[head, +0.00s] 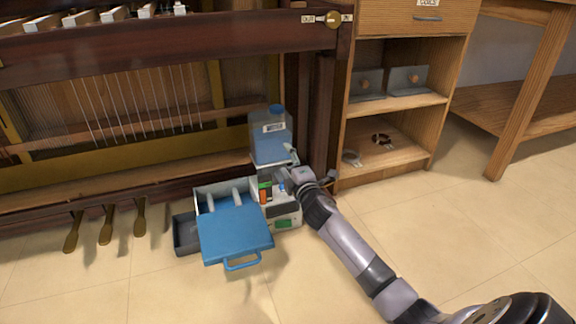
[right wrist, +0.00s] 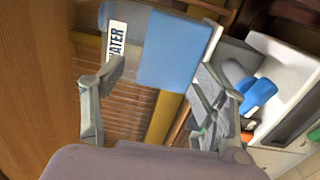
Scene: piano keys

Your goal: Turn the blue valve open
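My right gripper (head: 285,168) is at the right side of a humidifier-like unit (head: 284,214), just below a water tank (head: 270,142) with a clear top and blue lower part. In the right wrist view the gripper (right wrist: 160,72) is open, its two fingers spread and nothing held between them. The tank (right wrist: 172,50), labelled "WATER", shows beyond and between the fingers. A small blue part (head: 282,187) beside the gripper may be the blue valve; I cannot tell its position. Blue rounded parts (right wrist: 258,95) show right of the fingers, partly hidden. My left gripper is not in view.
An open case with a blue lid (head: 234,234) lies on the floor left of the unit. The piano's wooden frame (head: 100,173) and pedals (head: 106,228) stand behind and left. A wooden shelf (head: 400,104) stands at the right. The floor in front is clear.

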